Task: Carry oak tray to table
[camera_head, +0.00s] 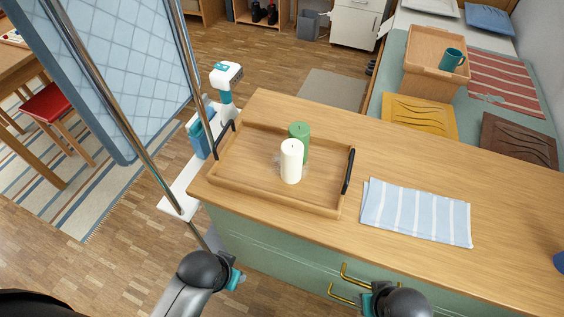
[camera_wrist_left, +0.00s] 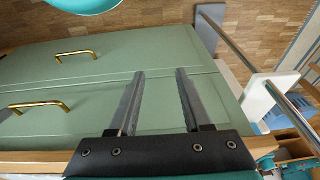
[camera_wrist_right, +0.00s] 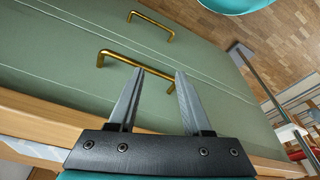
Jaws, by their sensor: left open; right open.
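The oak tray (camera_head: 245,182) sits on the wooden top of a green drawer cabinet (camera_head: 270,252). It has a black handle at its left end (camera_head: 225,140) and another at its right end (camera_head: 348,171). A white candle (camera_head: 291,162) and a green candle (camera_head: 301,131) stand in it. My left gripper (camera_wrist_left: 157,75) is open and empty in front of the drawer fronts, below the top. My right gripper (camera_wrist_right: 160,75) is also open and empty near a brass drawer handle (camera_wrist_right: 121,62). Both grippers are apart from the tray; in the head view their fingers are mostly hidden.
A striped blue cloth (camera_head: 416,212) lies right of the tray. A wooden table (camera_head: 20,68) stands at the far left with a red stool (camera_head: 48,103). A drying rack with blue fabric (camera_head: 120,70) stands left of the cabinet. A wooden box (camera_head: 434,62) with a teal mug is behind.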

